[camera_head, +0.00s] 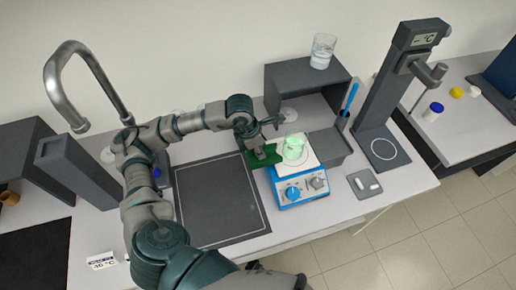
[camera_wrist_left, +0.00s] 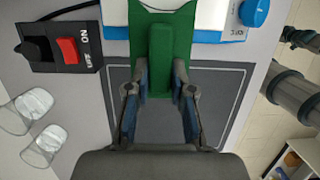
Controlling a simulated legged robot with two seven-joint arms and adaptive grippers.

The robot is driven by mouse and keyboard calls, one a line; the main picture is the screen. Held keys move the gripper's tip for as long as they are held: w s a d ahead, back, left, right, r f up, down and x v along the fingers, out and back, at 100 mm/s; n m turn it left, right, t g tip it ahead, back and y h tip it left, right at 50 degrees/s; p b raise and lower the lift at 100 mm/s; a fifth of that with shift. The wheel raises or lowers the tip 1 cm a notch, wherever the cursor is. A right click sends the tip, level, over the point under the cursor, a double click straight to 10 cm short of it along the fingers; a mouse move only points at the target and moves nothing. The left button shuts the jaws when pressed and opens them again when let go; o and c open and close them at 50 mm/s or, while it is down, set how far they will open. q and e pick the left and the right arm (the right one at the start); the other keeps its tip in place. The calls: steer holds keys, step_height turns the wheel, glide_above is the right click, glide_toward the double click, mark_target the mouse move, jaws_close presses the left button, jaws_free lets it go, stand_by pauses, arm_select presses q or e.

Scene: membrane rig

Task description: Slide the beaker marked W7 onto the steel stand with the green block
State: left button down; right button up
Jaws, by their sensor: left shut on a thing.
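My left gripper (camera_head: 262,150) is shut on the green block (camera_head: 268,158), just left of the hotplate. In the left wrist view the block (camera_wrist_left: 160,60) sits between both fingers, and its far end has a curved notch facing the white plate top. Another clear beaker (camera_head: 322,50) stands on a grey raised shelf (camera_head: 290,75). No W7 mark is legible. A dark arm end (camera_wrist_left: 300,40), apparently my right one, shows at the wrist view's edge.
A dark mat (camera_head: 218,205) lies clear left of the hotplate. A tall grey column with display (camera_head: 395,80) stands right. A red switch (camera_wrist_left: 68,50) and clear beakers (camera_wrist_left: 45,145) show in the left wrist view. A small tray (camera_head: 365,184) lies near the front edge.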

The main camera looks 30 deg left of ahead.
mark_target(272, 148)
arm_select(q)
steer(key=shift+d, duration=0.3)
steer(key=shift+w, duration=0.1)
steer(key=shift+w+d, duration=0.1)
steer(key=shift+w, duration=0.15)
steer(key=shift+w+d+r, duration=0.15)
steer(key=shift+w+d, duration=0.8)
steer(key=shift+w, duration=0.1)
steer(key=shift+w+d, duration=0.15)
stand_by(0.3)
steer(key=shift+w+d, duration=1.7)
steer(key=shift+w, duration=0.05)
steer(key=shift+w, duration=0.1)
steer(key=shift+w+d+b, duration=0.3)
steer(key=shift+w+d, duration=1.25)
steer(key=shift+w, duration=0.25)
steer(key=shift+w+d, duration=0.1)
